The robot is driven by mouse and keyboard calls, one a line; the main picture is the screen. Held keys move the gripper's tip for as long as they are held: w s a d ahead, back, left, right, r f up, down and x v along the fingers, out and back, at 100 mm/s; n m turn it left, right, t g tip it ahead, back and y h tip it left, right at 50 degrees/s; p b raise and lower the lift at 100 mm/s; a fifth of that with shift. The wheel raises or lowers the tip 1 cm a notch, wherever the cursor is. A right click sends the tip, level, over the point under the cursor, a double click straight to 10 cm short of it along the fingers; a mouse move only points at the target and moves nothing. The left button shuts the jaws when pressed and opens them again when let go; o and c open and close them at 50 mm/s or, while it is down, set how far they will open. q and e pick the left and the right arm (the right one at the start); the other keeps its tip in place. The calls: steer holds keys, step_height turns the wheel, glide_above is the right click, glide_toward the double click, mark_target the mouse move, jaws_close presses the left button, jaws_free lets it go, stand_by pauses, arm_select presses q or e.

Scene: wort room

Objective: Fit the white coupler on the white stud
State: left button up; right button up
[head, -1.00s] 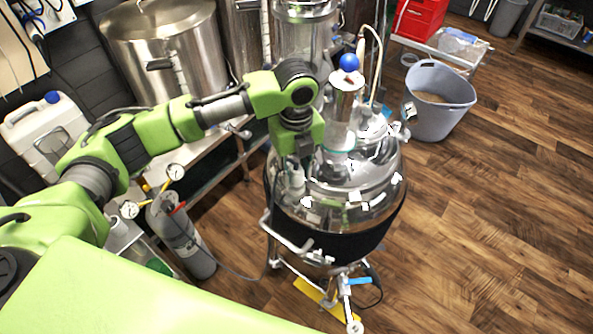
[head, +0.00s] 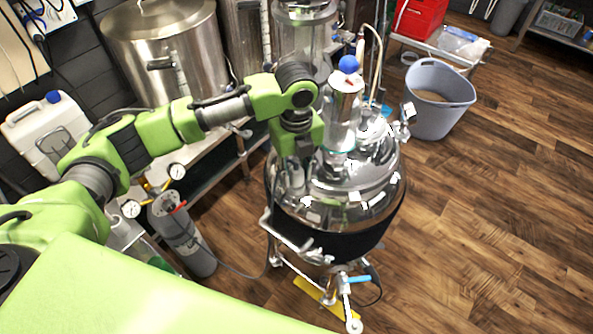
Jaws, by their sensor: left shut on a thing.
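My left gripper (head: 295,172) points down over the left part of the shiny steel vessel's domed lid (head: 345,190). It is shut on a small pale piece, which looks like the white coupler (head: 296,183). The piece is small and partly covered by the fingers. It is close to the lid's upper left side. I cannot make out the white stud; it may be hidden beneath the gripper. I cannot tell whether coupler and stud touch. My right gripper is not in view.
A gas cylinder (head: 182,236) with gauges stands at the left. A grey bucket (head: 438,98) stands to the right. The wooden floor (head: 480,230) at the right is clear.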

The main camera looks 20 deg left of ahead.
mark_target(297, 170)
arm_select(q)
steer(key=shift+f, duration=0.55)
steer(key=o, duration=0.8)
steer(key=shift+r, duration=0.15)
step_height(297, 170, up, 6)
steer(key=p, duration=0.6)
steer(key=shift+f, duration=0.25)
steer(key=shift+r+p, duration=0.65)
steer(key=shift+r, duration=2)
